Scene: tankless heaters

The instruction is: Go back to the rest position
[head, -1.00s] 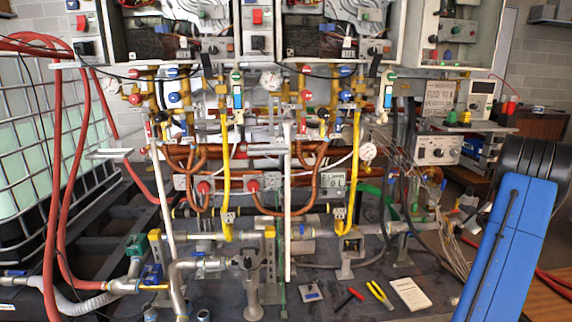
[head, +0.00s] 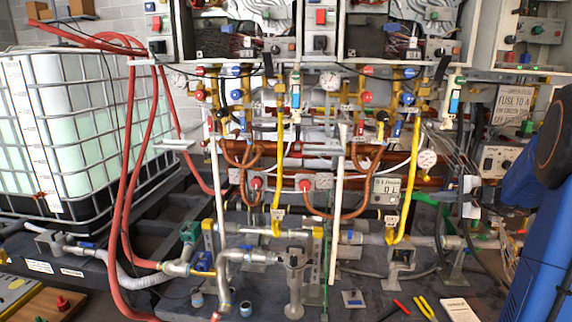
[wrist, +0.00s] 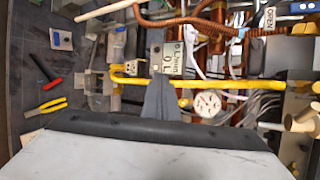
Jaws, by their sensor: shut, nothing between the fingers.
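My gripper (head: 440,191) is at the right of the head view, at the end of my blue arm. It is in front of the right part of the heater pipework. In the wrist view my gripper (wrist: 160,82) shows as a grey shape at the middle, with its fingers together and nothing held. Behind it in that view are a yellow pipe (wrist: 222,84) and a round white gauge (wrist: 207,104). I cannot tell how far the fingertips are from them.
The heater rack with a yellow pipe (head: 411,175) and copper pipes fills the middle. A caged white tank (head: 85,120) stands at left, with red hoses (head: 128,180) beside it. Yellow pliers (head: 424,307) and a white booklet (head: 459,309) lie on the floor panel.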

